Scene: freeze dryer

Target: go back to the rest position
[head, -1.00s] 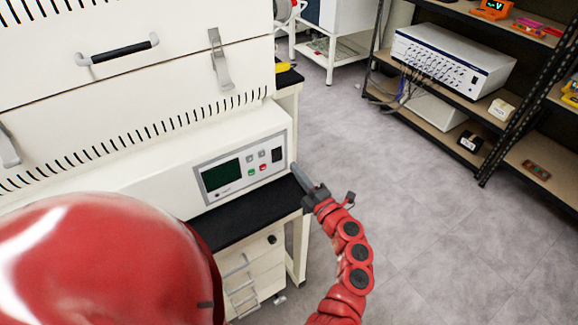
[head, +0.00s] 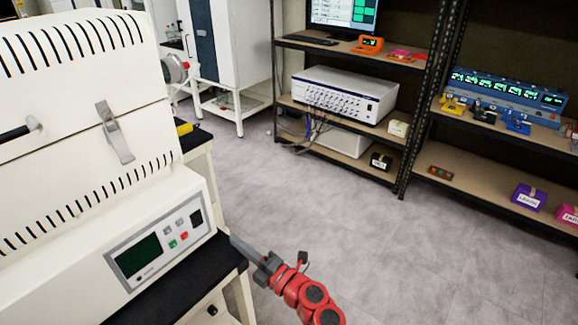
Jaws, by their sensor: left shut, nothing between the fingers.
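The freeze dryer (head: 95,208) is a large cream machine at the left. Its control panel (head: 160,242) has a dark green screen and small coloured buttons, and a metal latch (head: 115,133) sits on its casing above. My left gripper (head: 238,245) is shut and empty, its grey fingers pointing up and left just beside the right end of the panel and the black bench top (head: 185,275). I cannot tell whether the fingertips touch the machine. My right gripper is out of view.
A dark shelf rack with a white instrument (head: 345,93) stands at the back, with another at the right holding a blue device (head: 508,95) and a purple box (head: 528,198). A white cabinet (head: 226,45) is behind. The grey floor (head: 370,240) between is clear.

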